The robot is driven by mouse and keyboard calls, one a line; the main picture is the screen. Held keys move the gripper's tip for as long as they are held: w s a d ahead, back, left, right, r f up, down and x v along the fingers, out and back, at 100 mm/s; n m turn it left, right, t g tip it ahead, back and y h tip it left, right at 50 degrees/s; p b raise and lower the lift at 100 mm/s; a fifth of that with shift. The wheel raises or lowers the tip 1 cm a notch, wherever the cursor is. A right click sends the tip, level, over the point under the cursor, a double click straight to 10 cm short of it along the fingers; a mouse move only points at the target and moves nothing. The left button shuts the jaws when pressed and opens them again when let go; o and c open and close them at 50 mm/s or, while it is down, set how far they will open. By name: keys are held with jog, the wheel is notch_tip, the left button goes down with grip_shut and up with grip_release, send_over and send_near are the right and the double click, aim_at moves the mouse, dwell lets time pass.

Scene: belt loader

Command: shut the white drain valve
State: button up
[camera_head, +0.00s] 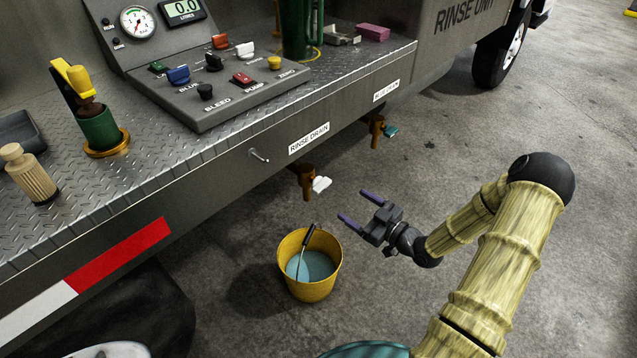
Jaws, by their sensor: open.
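The white drain valve handle (321,184) sits on a brass tap (306,180) under the truck bed's side, below the "RINSE DRAIN" label (309,138). The handle points out to the right of the tap. My gripper (358,207) is open and empty, with two purple fingers pointing left toward the handle. It appears a short way right of and below the handle, apart from it in the picture. A yellow bucket (330,285) with bluish liquid and a dark-gripped bail stands on the ground below the tap. I cannot make out any stream between tap and bucket.
A second brass tap (377,128) with a teal handle (391,131) hangs farther back under the bed. A small metal hook (259,156) juts from the bed's side. The control panel (230,85) stands on the bed. Concrete floor (440,150) is open on the right.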

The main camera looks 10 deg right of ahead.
aim_at(319, 183)
jog(key=b+x, duration=0.2)
jog(key=x, duration=1.2)
jog(key=shift+w+a+b, duration=0.25)
jog(key=shift+w+b, duration=0.05)
jog(key=c, duration=1)
